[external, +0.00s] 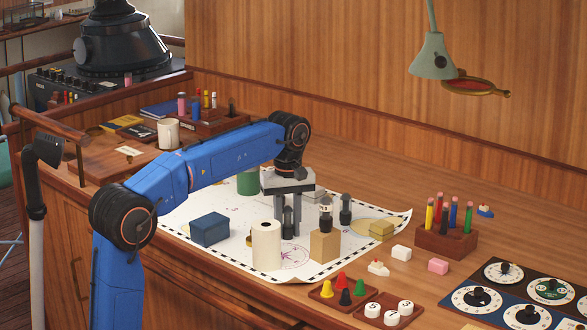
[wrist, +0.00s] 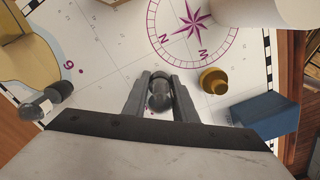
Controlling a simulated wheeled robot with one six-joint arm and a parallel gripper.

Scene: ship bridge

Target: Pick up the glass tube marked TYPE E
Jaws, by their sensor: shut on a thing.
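My gripper (external: 289,230) points down over the chart, its fingers shut on a dark-capped glass tube (external: 288,222). In the wrist view the tube's dark rounded end (wrist: 160,92) shows between the fingertips (wrist: 160,85). The fingers hide much of it, and I cannot read a marking on it. I cannot tell whether it touches the chart. A second dark-capped tube (external: 326,212) with a pale label stands at the tan block (external: 325,245). A third tube (external: 345,208) stands just right of it. One tube (wrist: 45,101) also shows at the left in the wrist view.
A white roll (external: 266,245), a dark blue box (external: 210,229) and a small brass cup (wrist: 213,80) stand close by. A green can (external: 247,182) is behind. The chart's front right is fairly clear.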

